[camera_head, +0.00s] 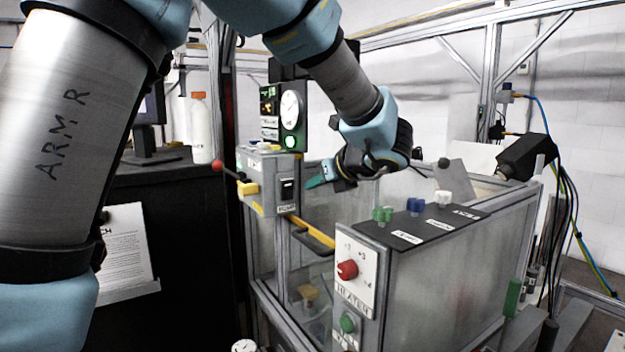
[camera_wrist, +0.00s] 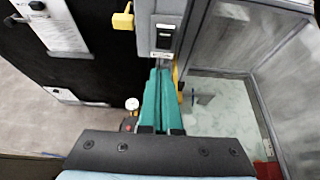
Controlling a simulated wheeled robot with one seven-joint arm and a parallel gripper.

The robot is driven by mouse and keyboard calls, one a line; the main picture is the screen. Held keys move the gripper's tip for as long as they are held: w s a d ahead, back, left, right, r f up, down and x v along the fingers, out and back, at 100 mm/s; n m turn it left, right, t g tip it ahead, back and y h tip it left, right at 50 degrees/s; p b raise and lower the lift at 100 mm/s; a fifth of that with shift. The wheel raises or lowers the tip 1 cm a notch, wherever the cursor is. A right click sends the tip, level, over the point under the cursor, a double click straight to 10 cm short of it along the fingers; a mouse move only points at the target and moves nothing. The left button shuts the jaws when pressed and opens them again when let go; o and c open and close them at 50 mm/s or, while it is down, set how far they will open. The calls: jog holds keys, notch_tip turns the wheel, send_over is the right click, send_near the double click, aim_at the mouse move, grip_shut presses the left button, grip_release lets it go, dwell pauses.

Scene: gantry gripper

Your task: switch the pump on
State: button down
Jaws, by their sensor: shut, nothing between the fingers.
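The pump switch (camera_head: 287,189) is a black rocker on the grey front of a small box, with a label below it that seems to read PUMP. In the wrist view the switch (camera_wrist: 165,38) is just beyond my fingertips. My gripper (camera_head: 314,183) has teal fingers and points left at the switch from its right side. In the wrist view the fingers of my gripper (camera_wrist: 160,72) are pressed together and empty. A small gap seems to lie between the tips and the switch. I cannot tell which way the rocker is set.
A yellow block (camera_head: 247,188) sticks out left of the switch, near a red ball knob (camera_head: 217,165). A heater panel with a red knob (camera_head: 347,269) and a green knob (camera_head: 348,322) stands at the front. Green, blue and white valves top the tank (camera_head: 440,290). A green lamp (camera_head: 291,142) glows.

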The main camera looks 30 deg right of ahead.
aim_at(286, 184)
jog(key=shift+w+a+f+p, duration=0.15)
jog(key=shift+w+f+p, duration=0.35)
jog(key=shift+w, duration=1.25)
jog(key=shift+w+a+f+p, duration=0.25)
jog(key=shift+w+p, duration=0.45)
jog(key=shift+w, duration=1.1)
jog(key=shift+w+a+f+p, duration=0.1)
jog(key=shift+w+f+p, duration=0.4)
jog(key=shift+w, duration=1.25)
jog(key=shift+r, duration=0.2)
jog(key=w+r+g+p, duration=0.1)
jog(key=p, duration=0.3)
jog(key=shift+r, duration=0.1)
jog(key=shift+s+f+b, duration=0.1)
jog(key=shift+f+b, duration=0.3)
jog(key=shift+b, duration=0.1)
jog(key=shift+r+p, duration=0.6)
jog(key=shift+r, duration=0.25)
jog(key=shift+s, duration=0.1)
